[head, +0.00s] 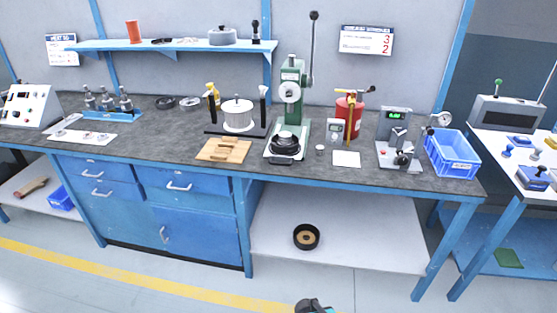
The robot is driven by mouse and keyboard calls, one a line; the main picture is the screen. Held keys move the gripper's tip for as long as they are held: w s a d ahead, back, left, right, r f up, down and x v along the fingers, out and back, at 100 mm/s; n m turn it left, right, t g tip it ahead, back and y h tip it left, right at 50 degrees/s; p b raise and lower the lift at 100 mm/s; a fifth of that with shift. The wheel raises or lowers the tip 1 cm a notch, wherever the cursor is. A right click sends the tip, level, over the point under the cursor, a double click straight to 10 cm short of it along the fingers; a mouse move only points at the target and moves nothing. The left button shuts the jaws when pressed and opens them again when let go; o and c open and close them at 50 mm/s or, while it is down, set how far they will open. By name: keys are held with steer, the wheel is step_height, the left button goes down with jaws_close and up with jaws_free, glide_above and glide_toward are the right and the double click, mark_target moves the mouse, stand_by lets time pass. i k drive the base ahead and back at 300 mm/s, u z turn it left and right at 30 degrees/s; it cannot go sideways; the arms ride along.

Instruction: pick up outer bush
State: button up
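I cannot tell for sure which part is the outer bush. A small pale cylinder (320,149) stands on the bench just left of a white sheet. A larger black ring with a tan inside (306,236) lies on the lower shelf. My gripper (316,306) shows only in part at the bottom edge, in front of and below the bench, apart from all of these. Its fingers are cut off or too small to read.
A green arbor press (290,107) stands mid-bench, with a wooden board (223,150) and a white pot (238,115) to its left. A red canister (350,106), a gauge stand (395,128) and a blue bin (453,152) stand to its right. The lower shelf (370,236) is mostly clear.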

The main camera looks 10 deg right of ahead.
mark_target(284, 138)
steer(key=k, duration=1.35)
steer(key=u, duration=0.25)
steer(key=i, duration=0.5)
steer(key=u, duration=0.65)
steer(key=i, duration=1.15)
steer(key=u, duration=0.2)
